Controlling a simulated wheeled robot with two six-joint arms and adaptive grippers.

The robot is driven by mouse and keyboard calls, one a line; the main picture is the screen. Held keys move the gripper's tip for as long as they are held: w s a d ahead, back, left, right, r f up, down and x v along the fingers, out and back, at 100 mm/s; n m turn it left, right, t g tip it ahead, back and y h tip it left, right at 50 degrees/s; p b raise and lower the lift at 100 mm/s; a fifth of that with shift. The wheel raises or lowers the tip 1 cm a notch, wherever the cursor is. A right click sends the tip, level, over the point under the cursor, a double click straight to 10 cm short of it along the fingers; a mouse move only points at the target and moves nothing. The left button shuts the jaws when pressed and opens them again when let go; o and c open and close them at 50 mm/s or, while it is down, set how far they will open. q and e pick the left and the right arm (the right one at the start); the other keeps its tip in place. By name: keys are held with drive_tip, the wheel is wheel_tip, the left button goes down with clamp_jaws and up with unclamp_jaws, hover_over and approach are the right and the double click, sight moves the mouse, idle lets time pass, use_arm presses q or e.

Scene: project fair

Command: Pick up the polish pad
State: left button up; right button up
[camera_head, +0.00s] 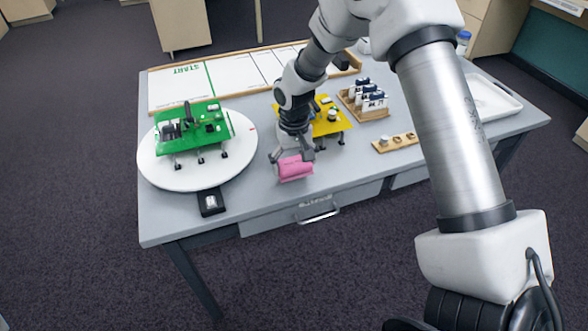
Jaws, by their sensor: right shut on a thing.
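The polish pad (294,169) looks like a pink block near the front edge of the grey table. My right gripper (292,154) reaches down from above with its fingers at the top of the pad, and it is shut on it. I cannot tell whether the pad touches the table or is held just above it. My left gripper is not in view.
A green board (206,128) on legs stands on a white round plate (155,168) at the left. A yellow board (335,128) stands behind my right gripper. A wooden rack (372,114), a wooden strip (385,146) and a white tray (505,100) are at the right. A START board (235,75) lies at the back.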

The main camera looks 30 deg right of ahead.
drive_tip(key=s+b, duration=0.1)
drive_tip(key=s, duration=0.4)
drive_tip(key=s+r+b, duration=0.1)
drive_tip(key=s, duration=0.4)
drive_tip(key=s+b, duration=0.1)
drive_tip(key=s, duration=0.4)
drive_tip(key=shift+s+d+r+b, duration=0.2)
drive_tip(key=shift+s+r+b, duration=0.05)
drive_tip(key=shift+b, duration=0.05)
drive_tip(key=shift+s+r, duration=0.1)
drive_tip(key=shift+s, duration=0.15)
